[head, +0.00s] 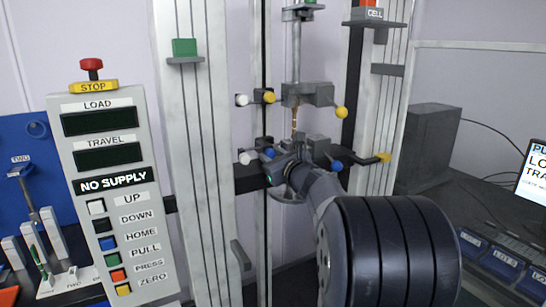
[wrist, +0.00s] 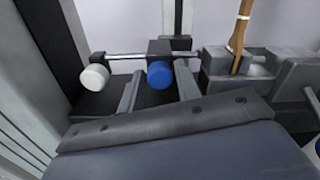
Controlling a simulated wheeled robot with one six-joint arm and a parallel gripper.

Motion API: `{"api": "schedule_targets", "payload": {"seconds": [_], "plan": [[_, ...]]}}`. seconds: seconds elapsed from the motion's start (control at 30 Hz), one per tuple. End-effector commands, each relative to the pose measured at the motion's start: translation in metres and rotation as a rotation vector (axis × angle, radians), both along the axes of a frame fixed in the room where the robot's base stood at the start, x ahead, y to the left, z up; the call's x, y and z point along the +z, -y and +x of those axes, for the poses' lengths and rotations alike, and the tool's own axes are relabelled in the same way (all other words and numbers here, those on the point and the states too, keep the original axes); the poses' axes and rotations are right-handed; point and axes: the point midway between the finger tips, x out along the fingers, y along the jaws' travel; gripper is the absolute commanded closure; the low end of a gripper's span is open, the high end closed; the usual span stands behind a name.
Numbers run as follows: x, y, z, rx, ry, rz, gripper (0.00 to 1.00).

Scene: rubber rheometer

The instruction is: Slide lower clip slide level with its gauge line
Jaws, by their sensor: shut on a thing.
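The lower clip slide, a dark block (wrist: 158,48) with a blue knob (wrist: 158,74), sits on a thin rod left of the specimen in the wrist view. Its blue knob also shows in the head view (head: 269,153). My gripper (wrist: 158,92) has its two grey fingers on either side of the block and is shut on it. In the head view my gripper (head: 277,165) reaches the lower clip area. The tan specimen strip (wrist: 238,35) stands upright in the lower grip (wrist: 228,68). A pale line (wrist: 243,17) crosses it, above the block in the picture.
A white knob (wrist: 95,77) sits left of the slide. The upper clip's yellow knob (head: 268,96) and the upper grip (head: 307,93) are above my gripper. Another blue knob (head: 336,165) is close on the right. The control panel (head: 105,190) stands left, reading NO SUPPLY.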

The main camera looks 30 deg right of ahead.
Motion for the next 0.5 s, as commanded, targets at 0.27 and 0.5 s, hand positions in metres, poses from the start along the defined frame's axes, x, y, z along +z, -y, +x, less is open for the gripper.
{"api": "schedule_targets", "payload": {"seconds": [0.27,0.5], "plan": [[0.020,0.000,0.000,0.001,0.002,-0.005,1.00],[0.044,-0.001,0.000,0.002,0.003,-0.006,1.00]]}}
